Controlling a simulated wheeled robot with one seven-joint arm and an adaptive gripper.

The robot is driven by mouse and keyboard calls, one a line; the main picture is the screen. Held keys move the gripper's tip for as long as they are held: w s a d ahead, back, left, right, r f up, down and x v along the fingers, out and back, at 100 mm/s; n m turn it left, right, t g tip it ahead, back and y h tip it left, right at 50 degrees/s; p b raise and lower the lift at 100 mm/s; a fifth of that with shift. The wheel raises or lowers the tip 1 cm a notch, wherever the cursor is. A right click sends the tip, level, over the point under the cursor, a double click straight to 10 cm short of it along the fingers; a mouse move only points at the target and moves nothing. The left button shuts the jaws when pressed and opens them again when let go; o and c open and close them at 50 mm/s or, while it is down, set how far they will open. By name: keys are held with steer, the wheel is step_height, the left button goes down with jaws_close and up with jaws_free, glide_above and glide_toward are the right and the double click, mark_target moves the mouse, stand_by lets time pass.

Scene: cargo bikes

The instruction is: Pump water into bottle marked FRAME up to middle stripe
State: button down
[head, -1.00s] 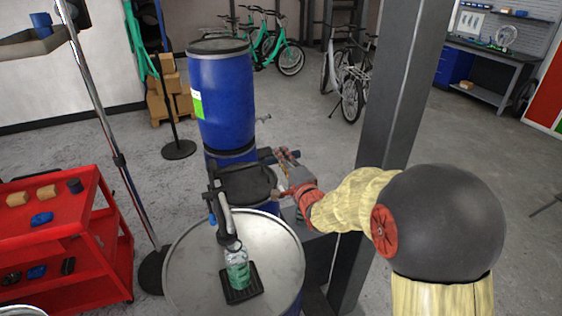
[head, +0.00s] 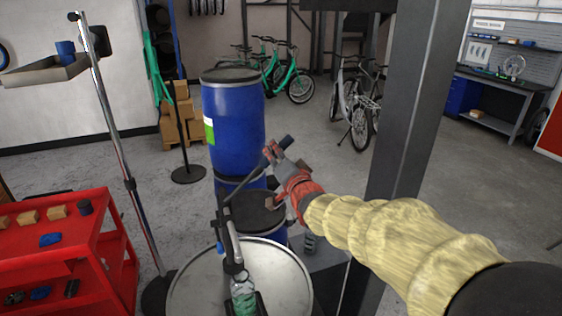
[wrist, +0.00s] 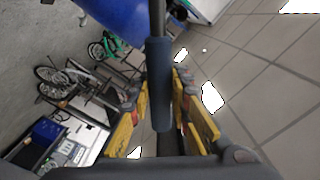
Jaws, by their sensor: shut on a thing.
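A dark hand pump (head: 228,228) stands on a pale steel drum (head: 190,285), with its spout over a clear bottle (head: 243,293). The bottle looks greenish low down and stands on a black drip tray (head: 262,308). The frame's bottom edge cuts it off; its label, stripes and water level cannot be read. The pump handle (head: 250,172) slants up to the right. My gripper (head: 278,153) is shut on its grip end. In the wrist view, the dark blue handle grip (wrist: 158,85) runs between the yellow fingers of my gripper (wrist: 160,112).
Blue barrels (head: 235,120) stand behind the pump. A grey steel post (head: 410,110) rises close to my arm on the right. A red cart (head: 65,245) and a chrome stand (head: 115,150) are at the left. Bikes (head: 355,105) stand at the back, beyond open floor.

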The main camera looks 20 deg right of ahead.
steer(key=shift+a+r, duration=0.3)
steer(key=shift+r, duration=0.15)
steer(key=shift+n, duration=0.3)
steer(key=c, duration=1.7)
jaws_free()
steer(key=shift+o, duration=0.4)
steer(key=shift+f, duration=0.1)
steer(key=s, duration=1.2)
